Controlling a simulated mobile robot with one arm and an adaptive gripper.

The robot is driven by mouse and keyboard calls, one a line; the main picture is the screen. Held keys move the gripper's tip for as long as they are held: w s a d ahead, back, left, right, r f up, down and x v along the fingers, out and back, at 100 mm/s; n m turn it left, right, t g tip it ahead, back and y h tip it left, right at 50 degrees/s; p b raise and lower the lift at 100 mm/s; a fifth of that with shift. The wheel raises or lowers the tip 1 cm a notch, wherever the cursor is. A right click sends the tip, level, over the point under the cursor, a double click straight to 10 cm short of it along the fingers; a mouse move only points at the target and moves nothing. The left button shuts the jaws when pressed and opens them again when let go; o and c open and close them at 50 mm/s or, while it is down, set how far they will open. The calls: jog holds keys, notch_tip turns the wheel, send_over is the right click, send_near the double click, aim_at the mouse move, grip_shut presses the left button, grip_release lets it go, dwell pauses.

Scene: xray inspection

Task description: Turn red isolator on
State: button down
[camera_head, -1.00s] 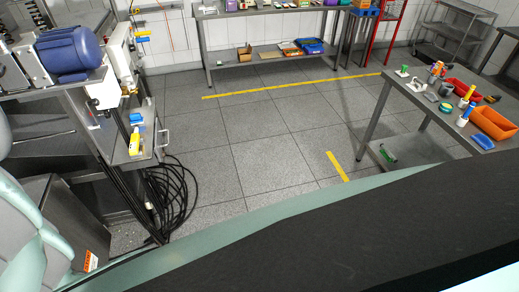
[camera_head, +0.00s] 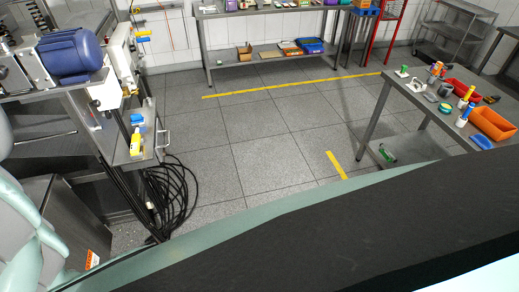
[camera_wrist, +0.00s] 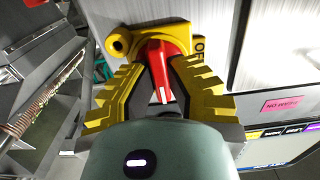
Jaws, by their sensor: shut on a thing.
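The red isolator handle (camera_wrist: 158,62) is in the middle of the wrist view, set on a yellow housing (camera_wrist: 184,38). A white mark shows at the handle's near end. The finger contact at the handle's far end is partly hidden. The isolator and my gripper cannot be made out in the head view.
A bench with a blue motor (camera_head: 76,52) stands at left, with black cables (camera_head: 172,196) hanging to the floor. A table with an orange bin (camera_head: 493,124) stands at right. The tiled floor between is open. A pink label (camera_wrist: 282,105) sits right of the isolator.

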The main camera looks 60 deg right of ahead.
jog(key=c, duration=0.9)
grip_release()
jog(key=shift+c, duration=0.2)
jog(key=v, duration=1.2)
